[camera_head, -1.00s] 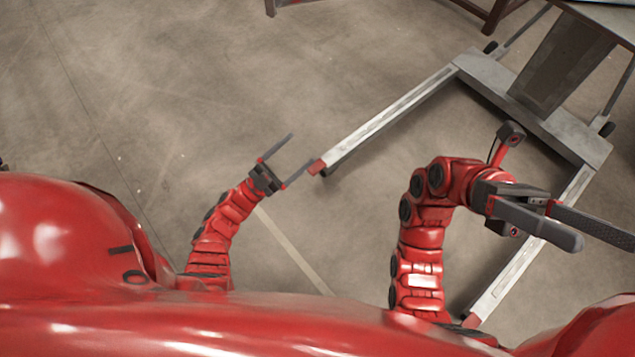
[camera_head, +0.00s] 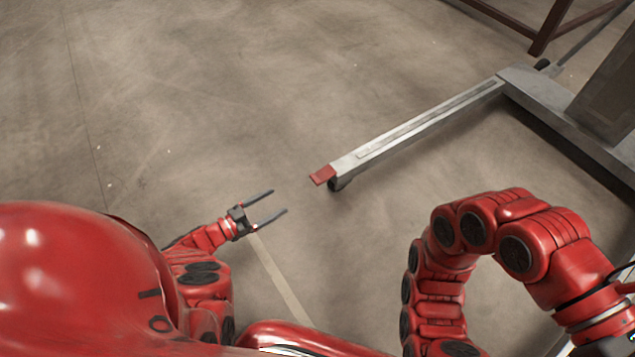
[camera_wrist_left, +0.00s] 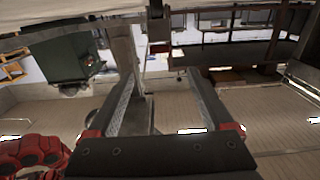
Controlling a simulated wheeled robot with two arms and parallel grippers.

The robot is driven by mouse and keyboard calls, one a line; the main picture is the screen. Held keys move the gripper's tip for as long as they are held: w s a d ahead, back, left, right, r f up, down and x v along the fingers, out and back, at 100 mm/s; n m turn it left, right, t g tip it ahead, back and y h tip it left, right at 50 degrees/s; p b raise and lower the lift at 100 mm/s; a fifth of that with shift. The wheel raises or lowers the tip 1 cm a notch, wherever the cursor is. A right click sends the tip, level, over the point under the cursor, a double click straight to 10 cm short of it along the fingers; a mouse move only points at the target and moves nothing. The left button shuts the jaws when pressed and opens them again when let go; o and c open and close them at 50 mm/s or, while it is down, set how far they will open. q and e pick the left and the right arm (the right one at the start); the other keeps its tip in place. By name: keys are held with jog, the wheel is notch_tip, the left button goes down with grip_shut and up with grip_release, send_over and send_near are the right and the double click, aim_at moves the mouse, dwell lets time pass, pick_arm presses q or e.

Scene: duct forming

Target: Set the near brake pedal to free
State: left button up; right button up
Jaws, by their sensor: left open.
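The near brake pedal (camera_head: 322,174) is a small red plate at the near end of a long pale metal leg (camera_head: 425,125) in the head view. A dark caster sits under that end. I cannot tell the pedal's setting. My left gripper (camera_head: 279,201) is open and empty, to the left of the pedal and a little lower in the picture. Its fingers point right, apart from the pedal. Its two open fingers (camera_wrist_left: 158,74) also show in the left wrist view, with nothing clearly between the tips. My right arm (camera_head: 500,240) runs out at the right; its gripper is out of view.
The leg joins a grey crossbar (camera_head: 560,105) of a wheeled frame at the right, with a dark upright panel (camera_head: 608,92). A dark red-brown metal stand (camera_head: 545,30) is at the top right. The concrete floor (camera_head: 200,90) left of the leg is clear.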

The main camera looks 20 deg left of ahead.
aim_at(316, 178)
pick_arm(q)
jog(key=b+x, duration=0.1)
jog(key=x, duration=1.4)
jog(key=shift+w+d+r+b, duration=0.1)
jog(key=shift+w+d+b, duration=0.1)
jog(key=shift+b, duration=0.2)
pick_arm(e)
jog(key=shift+s+a+f+g+y, duration=0.2)
jog(key=shift+f+g+y, duration=0.2)
jog(key=shift+f+g, duration=0.4)
jog(key=shift+r, duration=0.15)
pick_arm(q)
grip_shut()
